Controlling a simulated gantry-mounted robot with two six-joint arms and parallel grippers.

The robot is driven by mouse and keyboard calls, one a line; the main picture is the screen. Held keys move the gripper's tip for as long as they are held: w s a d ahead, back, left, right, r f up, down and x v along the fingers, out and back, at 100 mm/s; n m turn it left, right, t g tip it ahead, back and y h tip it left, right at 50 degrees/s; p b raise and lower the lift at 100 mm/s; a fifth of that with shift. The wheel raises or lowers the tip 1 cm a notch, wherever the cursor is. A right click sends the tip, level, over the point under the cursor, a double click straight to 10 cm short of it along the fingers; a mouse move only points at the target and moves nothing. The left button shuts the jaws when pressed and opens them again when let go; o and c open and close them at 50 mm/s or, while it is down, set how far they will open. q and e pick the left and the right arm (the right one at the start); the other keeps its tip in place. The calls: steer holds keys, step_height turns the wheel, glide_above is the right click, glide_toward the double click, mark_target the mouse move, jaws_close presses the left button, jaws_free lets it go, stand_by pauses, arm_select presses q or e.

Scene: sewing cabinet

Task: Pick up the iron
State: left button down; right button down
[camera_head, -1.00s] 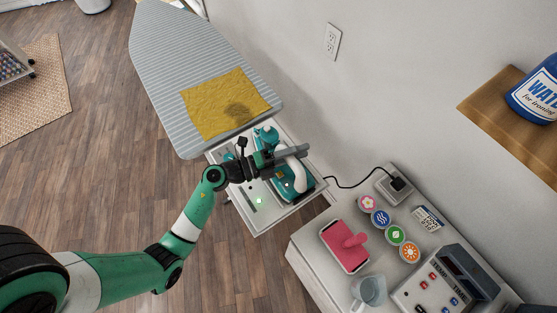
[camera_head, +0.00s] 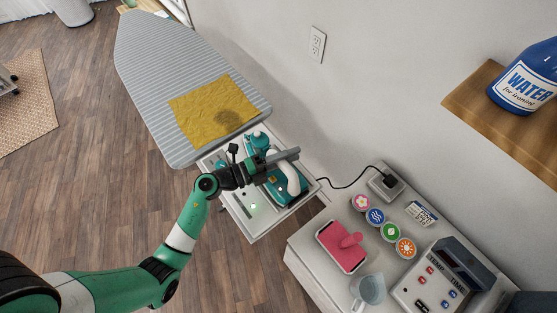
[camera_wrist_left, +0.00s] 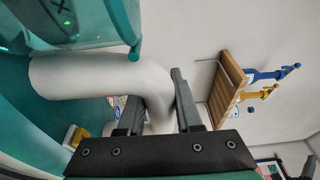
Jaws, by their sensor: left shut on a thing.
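The iron (camera_head: 284,192) is teal with a thick white handle and sits on a white tray (camera_head: 256,236) at the end of the ironing board. My left gripper (camera_head: 279,160) reaches over the tray and is shut on the iron's handle. In the left wrist view the white handle (camera_wrist_left: 90,78) passes between the two dark fingers (camera_wrist_left: 157,110). The iron's teal body fills the left of that view. My right gripper is not in view.
The ironing board (camera_head: 150,75) carries a yellow cloth (camera_head: 212,108) with a dark patch. A white cabinet (camera_head: 308,260) at the right holds a pink pad (camera_head: 340,246), a clear cup (camera_head: 367,290), round badges and a control box (camera_head: 435,285). A water bottle (camera_head: 525,80) stands on a wall shelf (camera_head: 495,110).

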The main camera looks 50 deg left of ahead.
arm_select(q)
steer(key=shift+r, duration=0.25)
steer(key=shift+r+p, duration=0.65)
steer(key=shift+r, duration=0.05)
steer(key=s+d+r+p, duration=0.1)
steer(key=r+p, duration=0.1)
steer(key=s+d+r+p, duration=0.1)
steer(key=r+p, duration=0.1)
steer(key=r, duration=0.1)
steer(key=s+d+r+p, duration=0.1)
steer(key=r+p, duration=0.1)
steer(key=r, duration=0.1)
steer(key=shift+s+d, duration=0.2)
steer(key=shift+s, duration=0.15)
steer(key=s+d+r+p, duration=0.3)
steer(key=s+d, duration=0.3)
steer(key=shift+s+r+p, duration=0.2)
steer(key=shift+s+p, duration=0.05)
steer(key=shift+p, duration=0.05)
